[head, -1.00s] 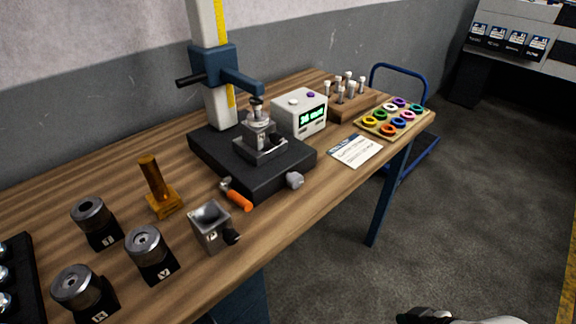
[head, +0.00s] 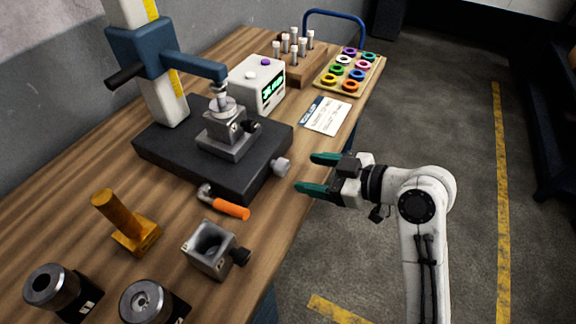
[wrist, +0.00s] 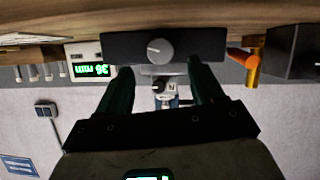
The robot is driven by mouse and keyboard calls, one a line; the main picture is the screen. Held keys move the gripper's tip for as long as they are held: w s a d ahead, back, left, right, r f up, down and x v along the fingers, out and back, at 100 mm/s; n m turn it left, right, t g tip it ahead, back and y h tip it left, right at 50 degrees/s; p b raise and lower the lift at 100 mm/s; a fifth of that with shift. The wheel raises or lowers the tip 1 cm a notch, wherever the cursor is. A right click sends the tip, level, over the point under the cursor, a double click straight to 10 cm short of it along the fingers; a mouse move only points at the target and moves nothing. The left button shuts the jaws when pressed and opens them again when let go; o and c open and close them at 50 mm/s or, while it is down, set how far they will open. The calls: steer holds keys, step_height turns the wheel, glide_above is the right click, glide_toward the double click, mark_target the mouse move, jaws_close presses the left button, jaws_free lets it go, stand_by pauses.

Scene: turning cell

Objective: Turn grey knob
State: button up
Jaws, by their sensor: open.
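The grey knob (head: 281,167) sticks out from the front side of the black base (head: 160,152) of the measuring stand. In the wrist view, which is upside down, the grey knob (wrist: 159,47) shows a pale line on its face. My gripper (head: 304,172) has green fingers and is open and empty, a short way in front of the knob, pointing at it. In the wrist view, my gripper (wrist: 160,72) has a finger on each side of the knob's line; it appears apart from the knob.
A grey block with a funnel opening (head: 209,250) and an amber stand (head: 127,222) are nearer. A white display box (head: 257,83) and a card (head: 327,116) are behind. The floor right of the table is clear.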

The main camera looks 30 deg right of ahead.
mark_target(286, 169)
steer(key=shift+x, duration=3.2)
steer(key=shift+c, duration=0.5)
steer(key=c, duration=1)
steer(key=shift+o, duration=0.2)
steer(key=shift+p, duration=0.5)
steer(key=shift+r+m+g+y+p, duration=0.2)
steer(key=shift+m+g+y+p, duration=0.3)
steer(key=shift+m+p, duration=0.55)
steer(key=shift+d+f+m+g+y+p, duration=0.1)
steer(key=shift+m+g+y+p, duration=0.1)
steer(key=shift+m+y+p, duration=0.5)
steer(key=shift+d+f+m+g+y+p, duration=0.1)
steer(key=shift+m+g+y+p, duration=0.1)
steer(key=shift+m+y+p, duration=0.4)
steer(key=shift+m, duration=0.35)
